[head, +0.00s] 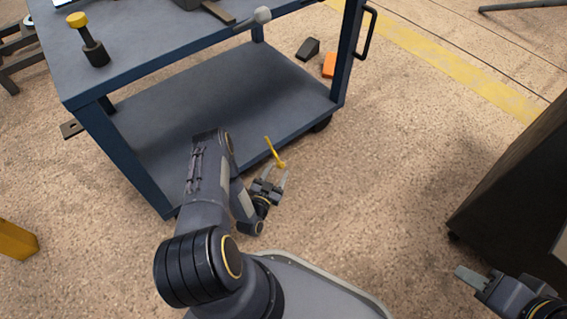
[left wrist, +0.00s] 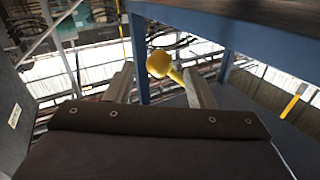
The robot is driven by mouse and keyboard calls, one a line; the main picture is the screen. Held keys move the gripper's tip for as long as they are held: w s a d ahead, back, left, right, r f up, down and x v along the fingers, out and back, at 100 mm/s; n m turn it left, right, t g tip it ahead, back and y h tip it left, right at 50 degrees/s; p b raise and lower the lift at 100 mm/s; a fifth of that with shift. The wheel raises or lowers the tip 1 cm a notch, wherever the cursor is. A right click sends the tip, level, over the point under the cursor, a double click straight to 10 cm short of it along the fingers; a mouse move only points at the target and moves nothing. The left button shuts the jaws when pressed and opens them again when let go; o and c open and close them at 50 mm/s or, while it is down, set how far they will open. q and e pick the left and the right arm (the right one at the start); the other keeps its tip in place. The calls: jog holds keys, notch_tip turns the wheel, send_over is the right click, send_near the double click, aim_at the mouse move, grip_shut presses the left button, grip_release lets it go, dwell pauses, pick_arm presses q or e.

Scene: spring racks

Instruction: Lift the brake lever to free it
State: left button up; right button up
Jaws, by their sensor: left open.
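The yellow brake lever (head: 271,150) slants out low beside the blue cart (head: 105,130), near its lower shelf's front edge. Its thicker knob end (left wrist: 159,63) shows in the left wrist view between the two fingers. My left gripper (head: 274,173) is open around or just short of the knob; I cannot tell whether a finger touches it. The left gripper's fingers also show in the left wrist view (left wrist: 161,85), apart on either side. My right gripper (head: 468,277) is at the lower right, far from the lever; its jaw opening is unclear.
The cart's lower shelf (head: 230,95) is bare. A yellow-capped post (head: 92,45) stands on its top. A dark wedge (head: 308,48) and an orange block (head: 329,65) lie behind. A dark cabinet (head: 515,170) stands at right. Floor between is clear.

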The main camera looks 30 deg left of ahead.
aim_at(280, 166)
pick_arm(q)
jog(key=w, duration=0.2)
jog(key=w+b, duration=0.1)
jog(key=w, duration=0.1)
jog(key=w+b, duration=0.1)
jog(key=w, duration=0.1)
jog(key=shift+a, duration=0.3)
jog(key=shift+c, duration=0.4)
grip_shut()
